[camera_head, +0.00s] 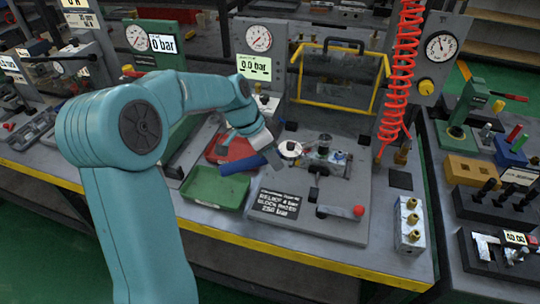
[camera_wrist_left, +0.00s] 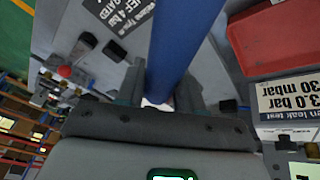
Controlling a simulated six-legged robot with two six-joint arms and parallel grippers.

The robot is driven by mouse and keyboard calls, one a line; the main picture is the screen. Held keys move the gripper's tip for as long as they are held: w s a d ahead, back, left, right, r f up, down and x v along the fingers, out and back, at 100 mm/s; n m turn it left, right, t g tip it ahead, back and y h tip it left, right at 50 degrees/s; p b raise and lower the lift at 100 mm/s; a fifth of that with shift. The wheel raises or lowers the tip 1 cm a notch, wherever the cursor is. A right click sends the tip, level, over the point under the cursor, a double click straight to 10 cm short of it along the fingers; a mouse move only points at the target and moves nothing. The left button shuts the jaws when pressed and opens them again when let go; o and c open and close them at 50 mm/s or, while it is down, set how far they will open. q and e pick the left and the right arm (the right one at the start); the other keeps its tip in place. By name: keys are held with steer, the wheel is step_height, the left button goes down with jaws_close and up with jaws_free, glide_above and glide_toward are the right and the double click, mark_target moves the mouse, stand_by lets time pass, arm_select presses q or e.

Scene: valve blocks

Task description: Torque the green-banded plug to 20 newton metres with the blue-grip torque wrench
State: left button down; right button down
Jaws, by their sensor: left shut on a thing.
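My left gripper (camera_head: 272,156) is shut on the blue-grip torque wrench (camera_head: 240,163), above the bench beside the valve block (camera_head: 328,158). In the left wrist view the wrench's blue grip (camera_wrist_left: 184,40) runs up between the two fingers of the left gripper (camera_wrist_left: 160,92). A round white-rimmed part (camera_head: 290,149) shows just right of the fingers; I cannot tell whether it belongs to the wrench or the block. The metal block sits on a grey plate with a red-knobbed lever (camera_head: 358,211) in front. I cannot make out a green band on any plug. My right gripper is not in view.
A green tray (camera_head: 214,187) and a red tray (camera_head: 232,147) lie left of the block; the red tray also shows in the left wrist view (camera_wrist_left: 275,35). A yellow-framed guard (camera_head: 338,75) stands behind, with a red coiled hose (camera_head: 402,75) to its right. A fitting block (camera_head: 410,225) stands front right.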

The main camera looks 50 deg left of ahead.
arm_select(q)
steer(key=shift+d+r, duration=0.1)
steer(key=shift+d, duration=0.1)
steer(key=shift+r, duration=0.15)
